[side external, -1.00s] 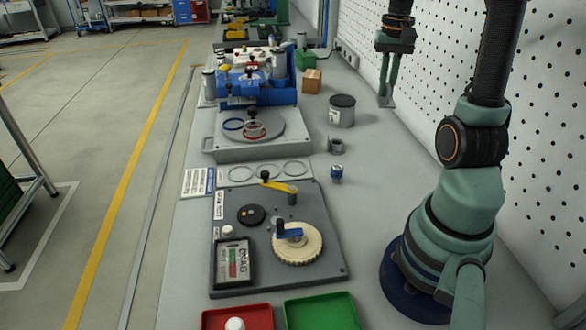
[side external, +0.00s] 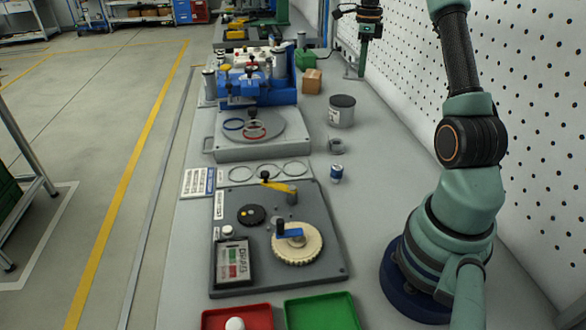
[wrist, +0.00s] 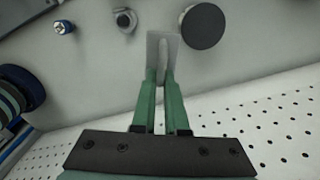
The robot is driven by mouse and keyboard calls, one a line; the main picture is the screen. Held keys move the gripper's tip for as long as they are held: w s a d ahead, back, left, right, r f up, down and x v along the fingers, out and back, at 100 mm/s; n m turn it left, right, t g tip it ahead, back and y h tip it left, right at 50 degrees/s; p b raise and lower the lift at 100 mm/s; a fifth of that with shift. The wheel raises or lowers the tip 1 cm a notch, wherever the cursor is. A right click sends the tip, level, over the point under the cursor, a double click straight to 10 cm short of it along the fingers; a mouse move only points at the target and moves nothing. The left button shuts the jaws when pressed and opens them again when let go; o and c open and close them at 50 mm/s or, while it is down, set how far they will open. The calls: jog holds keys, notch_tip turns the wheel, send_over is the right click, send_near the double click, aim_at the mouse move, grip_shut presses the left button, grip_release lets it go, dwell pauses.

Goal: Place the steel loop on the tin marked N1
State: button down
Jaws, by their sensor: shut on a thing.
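My gripper (side external: 362,71) is at the far right of the bench by the pegboard wall, beyond the grey tin. Its green fingers (wrist: 161,75) are shut on a thin pale grey piece (wrist: 153,48), which looks like the steel loop; its exact shape is hard to tell. The piece also shows in the side view (side external: 351,71). The grey tin (side external: 341,116) with a dark lid stands upright on the bench; its label is too small to read. In the wrist view the dark lid (wrist: 203,26) lies right of the held piece, apart from it.
A small grey clamp-like part (side external: 337,146) and a blue-and-white can (side external: 337,173) stand nearer than the tin. A cardboard box (side external: 312,81) and a green box (side external: 305,60) are behind it. A blue machine (side external: 257,88) is at left. The pegboard (wrist: 250,120) bounds the right side.

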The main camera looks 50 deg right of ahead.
jog(key=w+d+f+m, duration=0.2)
jog(key=m, duration=0.7)
send_over(342, 111)
jog(key=s, duration=0.2)
notch_tip(342, 111, down, 9)
jog(key=shift+d, duration=0.4)
jog(key=c, duration=0.9)
grip_release()
jog(key=shift+c, duration=0.2)
